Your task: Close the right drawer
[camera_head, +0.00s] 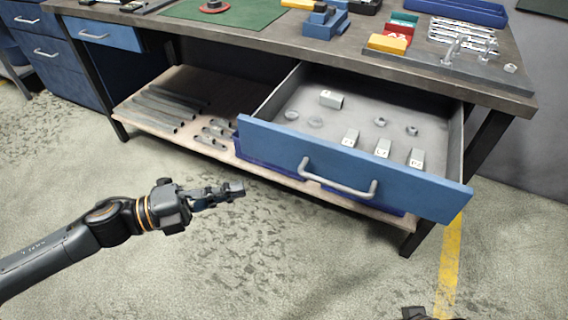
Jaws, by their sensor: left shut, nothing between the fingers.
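The right drawer (270,143) has a blue front with a grey bar handle (338,181) and stands pulled well out from under the workbench. Inside it lie several small metal blocks and round metal pieces on a grey floor. My left gripper (238,188) is shut and empty, in front of the drawer and left of its handle, apart from it. Of my right arm, only a dark bit shows at the bottom edge; whether its gripper is open or shut does not show.
The workbench top (300,48) carries a green mat (226,12), blue, red and yellow blocks, and a metal plate with parts. A lower shelf (150,118) holds grey bars. A closed left drawer (108,33) is at the far left. The floor in front is clear.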

